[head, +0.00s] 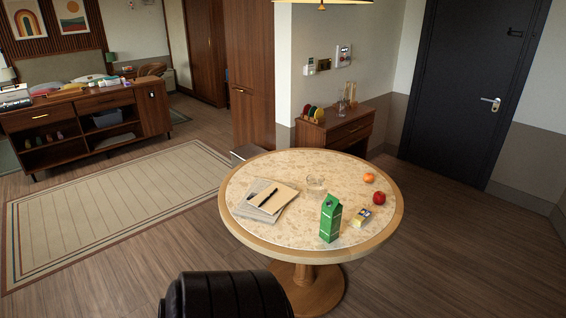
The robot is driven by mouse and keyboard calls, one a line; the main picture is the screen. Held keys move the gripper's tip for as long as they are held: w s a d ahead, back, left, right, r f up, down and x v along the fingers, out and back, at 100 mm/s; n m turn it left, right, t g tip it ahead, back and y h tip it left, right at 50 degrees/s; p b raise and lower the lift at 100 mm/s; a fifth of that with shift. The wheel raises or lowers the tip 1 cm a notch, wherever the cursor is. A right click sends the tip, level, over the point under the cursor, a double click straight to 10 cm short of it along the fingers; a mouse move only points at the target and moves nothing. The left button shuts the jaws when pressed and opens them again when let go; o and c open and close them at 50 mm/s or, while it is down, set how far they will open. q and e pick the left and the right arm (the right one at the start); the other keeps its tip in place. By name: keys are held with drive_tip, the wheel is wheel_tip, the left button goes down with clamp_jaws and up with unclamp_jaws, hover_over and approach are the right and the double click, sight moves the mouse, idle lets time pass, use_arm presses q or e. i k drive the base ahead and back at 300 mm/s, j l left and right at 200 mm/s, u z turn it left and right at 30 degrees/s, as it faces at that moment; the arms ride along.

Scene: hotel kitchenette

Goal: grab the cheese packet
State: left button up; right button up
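A small packet (362,217), yellow with a purple-blue part, lies on the round table (310,241) near its right front edge; it looks like the cheese packet, though its print is too small to read. It lies just right of a green carton (330,219), which stands upright. Neither of my grippers is in view.
A red apple (379,198) and an orange fruit (369,178) are behind the packet. A clear glass (316,185) stands mid-table. A notebook with a black pen (266,196) lies at the left.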

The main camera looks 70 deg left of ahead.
sight(363, 217)
drive_tip(key=u, duration=1.7)
drive_tip(key=i, duration=0.15)
